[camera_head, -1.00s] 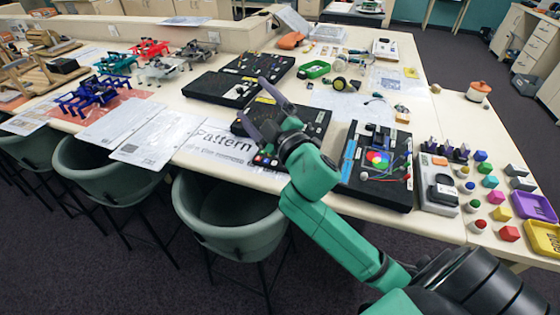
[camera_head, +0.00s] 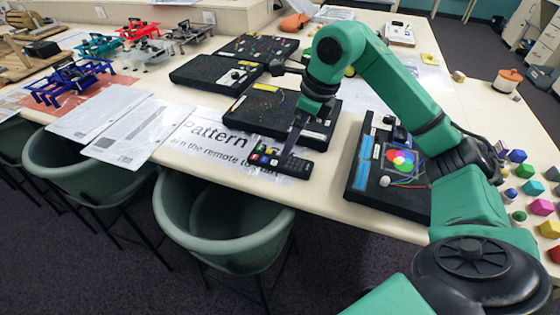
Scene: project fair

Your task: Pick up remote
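The remote (camera_head: 302,169) is a dark bar with coloured buttons. It lies near the front table edge, on the right end of the printed "Pattern" sheet (camera_head: 212,138). My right gripper (camera_head: 291,146) points down from above, its dark finger reaching to the remote's upper side. Only one finger shows clearly, seen side-on, so I cannot tell how far the fingers are apart or whether they touch the remote. My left gripper is out of view.
A black board with wires (camera_head: 256,110) lies just behind the remote. Another black board with a colour wheel (camera_head: 362,182) lies to its right. Green chairs (camera_head: 225,225) stand at the table's front edge. Coloured small pieces (camera_head: 540,207) lie at the far right.

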